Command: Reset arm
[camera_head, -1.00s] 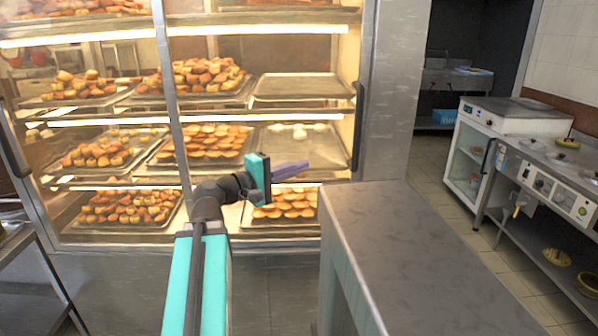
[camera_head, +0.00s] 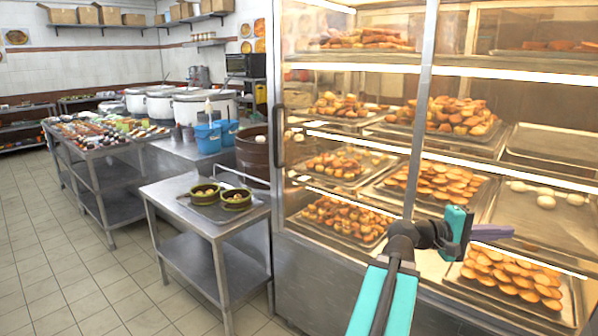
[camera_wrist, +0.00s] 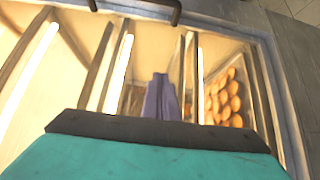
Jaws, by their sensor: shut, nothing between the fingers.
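My gripper (camera_head: 493,232) is at the lower right of the head view, its purple fingers shut with nothing between them. It is in front of the glass of a lit display cabinet (camera_head: 340,237), pointing right. In the wrist view the shut purple fingers (camera_wrist: 161,98) stand in the middle, with the cabinet's shelves and frame behind them. My turquoise arm reaches up from the bottom edge of the head view.
Trays of pastries (camera_head: 505,275) fill the cabinet. A small steel table (camera_head: 178,208) with two green-rimmed baskets (camera_head: 236,198) stands left of it. A counter with white stockpots (camera_head: 200,108) is farther back. The tiled floor (camera_head: 60,270) at left is clear.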

